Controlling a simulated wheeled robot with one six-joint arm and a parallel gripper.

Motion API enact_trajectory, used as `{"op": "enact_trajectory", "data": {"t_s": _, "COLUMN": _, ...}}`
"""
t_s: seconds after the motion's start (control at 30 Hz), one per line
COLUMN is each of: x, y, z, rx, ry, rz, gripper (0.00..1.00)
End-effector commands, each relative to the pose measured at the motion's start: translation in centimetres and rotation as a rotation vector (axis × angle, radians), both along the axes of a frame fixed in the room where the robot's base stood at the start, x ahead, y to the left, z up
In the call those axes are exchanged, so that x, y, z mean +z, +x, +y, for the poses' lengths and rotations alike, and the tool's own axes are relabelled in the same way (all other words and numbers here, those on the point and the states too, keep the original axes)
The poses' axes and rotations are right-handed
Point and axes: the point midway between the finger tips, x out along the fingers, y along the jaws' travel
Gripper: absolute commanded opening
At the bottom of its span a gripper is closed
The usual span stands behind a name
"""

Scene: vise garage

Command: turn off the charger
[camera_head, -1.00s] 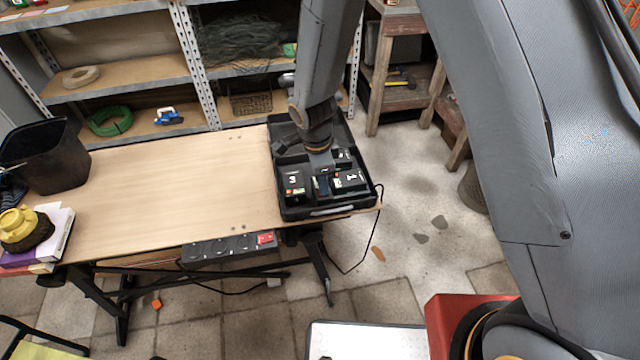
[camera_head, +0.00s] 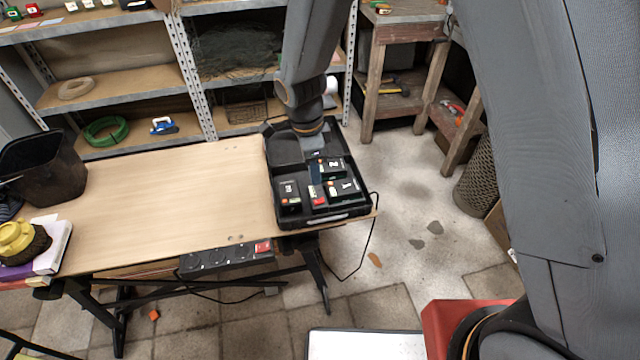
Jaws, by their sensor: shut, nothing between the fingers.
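The charger (camera_head: 338,217) is a black open case at the right end of the wooden table. It holds black blocks marked 3 (camera_head: 289,194), 2 (camera_head: 332,167) and 1 (camera_head: 345,188). A small red part (camera_head: 317,196) shows between blocks 3 and 1; whether it is a lit switch is too small to tell. My gripper (camera_head: 316,170) is shut and empty, pointing down over the back middle of the case, beside block 2. I cannot tell whether its tips touch anything. My wrist hides some of the case's back part.
A power strip (camera_head: 215,259) with a red switch (camera_head: 262,247) hangs under the table's front edge. A black cable (camera_head: 372,235) hangs off the table's right side. A black bin (camera_head: 42,165) stands at the left. The table's middle is clear. Metal shelves (camera_head: 120,92) stand behind.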

Motion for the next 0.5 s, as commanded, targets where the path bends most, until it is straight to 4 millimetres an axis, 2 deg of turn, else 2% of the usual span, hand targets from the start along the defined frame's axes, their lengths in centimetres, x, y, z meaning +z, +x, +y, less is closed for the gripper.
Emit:
{"op": "enact_trajectory", "data": {"t_s": 0.2, "x": 3.2, "y": -0.4, "z": 1.4, "rx": 0.001, "ry": 0.002, "rz": -0.002, "gripper": 0.0}}
{"op": "enact_trajectory", "data": {"t_s": 0.5, "x": 5.1, "y": -0.6, "z": 2.1, "rx": 0.001, "ry": 0.0, "rz": 0.0, "gripper": 0.0}}
